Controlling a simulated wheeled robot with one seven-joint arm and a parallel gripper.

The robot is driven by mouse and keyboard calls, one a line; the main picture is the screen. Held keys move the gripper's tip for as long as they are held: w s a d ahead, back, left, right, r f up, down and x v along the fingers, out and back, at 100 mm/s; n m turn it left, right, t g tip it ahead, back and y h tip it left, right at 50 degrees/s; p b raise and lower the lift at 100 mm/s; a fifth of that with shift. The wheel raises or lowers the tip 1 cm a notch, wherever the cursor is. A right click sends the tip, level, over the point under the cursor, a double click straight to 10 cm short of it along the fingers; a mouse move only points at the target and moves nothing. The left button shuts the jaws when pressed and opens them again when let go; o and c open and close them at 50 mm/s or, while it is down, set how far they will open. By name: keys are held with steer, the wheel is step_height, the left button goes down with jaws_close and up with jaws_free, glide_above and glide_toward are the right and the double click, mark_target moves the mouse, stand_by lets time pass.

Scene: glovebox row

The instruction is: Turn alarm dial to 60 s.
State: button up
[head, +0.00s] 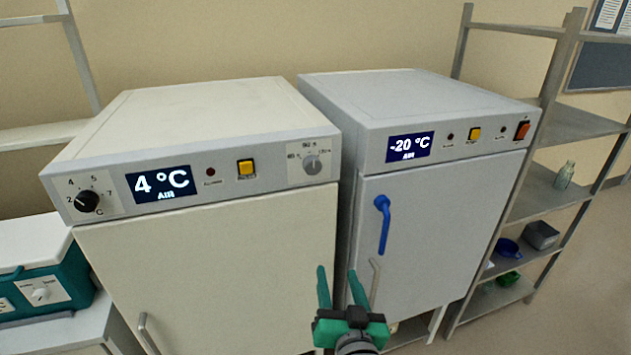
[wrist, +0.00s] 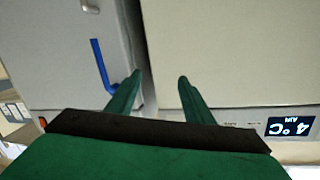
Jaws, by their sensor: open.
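The alarm dial (head: 312,165) is a small grey knob at the right end of the front panel of the cream 4 °C unit (head: 220,270). Small time marks surround it at left, top and right; its pointer is too small to read surely. My green gripper (head: 337,272) is open and empty, in front of the units and below the dial in the head view. In the wrist view, my gripper (wrist: 160,77) has its fingers apart with nothing between them, and the dial cannot be made out there.
A black temperature knob (head: 87,201), a display (head: 159,186) and a yellow button (head: 246,168) share the panel. The grey -20 °C unit (head: 430,240) with a blue handle (head: 383,222) stands at right. A shelf rack (head: 560,120) is farther right; a teal box (head: 45,290) sits left.

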step_height(320, 180, up, 10)
steer(key=w+y, duration=0.2)
steer(key=n+y, duration=0.2)
steer(key=n, duration=0.1)
glide_toward(314, 167)
steer(key=x, duration=0.9)
steer(key=c, duration=1)
